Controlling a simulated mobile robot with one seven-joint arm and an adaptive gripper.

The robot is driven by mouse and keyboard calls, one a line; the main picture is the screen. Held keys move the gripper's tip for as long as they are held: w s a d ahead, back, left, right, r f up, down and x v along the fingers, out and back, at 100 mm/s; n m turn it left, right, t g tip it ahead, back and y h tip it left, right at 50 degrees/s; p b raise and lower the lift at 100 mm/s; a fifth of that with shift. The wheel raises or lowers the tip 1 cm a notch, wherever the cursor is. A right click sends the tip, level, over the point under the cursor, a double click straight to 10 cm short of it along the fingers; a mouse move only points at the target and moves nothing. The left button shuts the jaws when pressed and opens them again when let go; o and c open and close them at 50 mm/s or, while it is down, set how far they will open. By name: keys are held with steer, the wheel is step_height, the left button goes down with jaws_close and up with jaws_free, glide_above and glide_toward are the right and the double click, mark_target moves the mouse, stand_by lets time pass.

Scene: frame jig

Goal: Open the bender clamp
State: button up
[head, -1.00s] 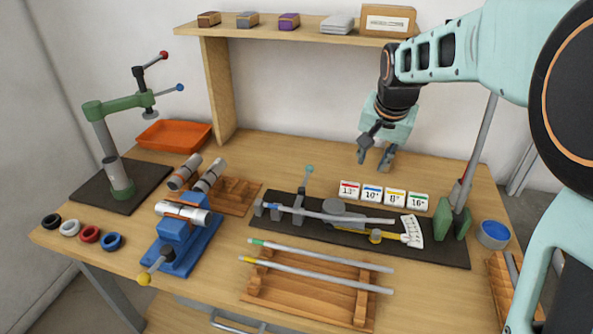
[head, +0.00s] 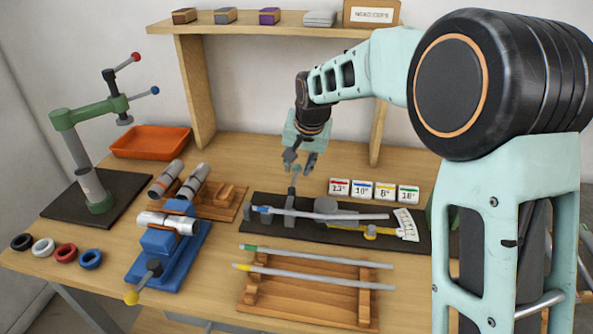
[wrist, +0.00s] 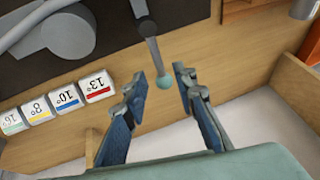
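The bender (head: 328,206) stands on a dark mat (head: 262,228) in the middle of the bench, with a grey tube (head: 350,215) lying along it. Its clamp lever (head: 292,187) stands up at the left end and ends in a teal knob (head: 296,169). In the wrist view the lever (wrist: 151,42) and knob (wrist: 165,82) show between my fingertips. My gripper (head: 300,167) is open, pointing down close at the knob. The fingers stand on either side of the knob with gaps, and I see no contact. The clamp jaw's state is too small to tell.
Number cards (head: 374,190) stand just right of the lever. A wooden rack (head: 315,290) with two tubes lies in front of the bender. A blue vise (head: 165,250) is at the left, and a shelf (head: 180,27) spans the back.

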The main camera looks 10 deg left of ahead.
mark_target(296, 173)
steer(key=shift+x, duration=1.55)
jaws_close()
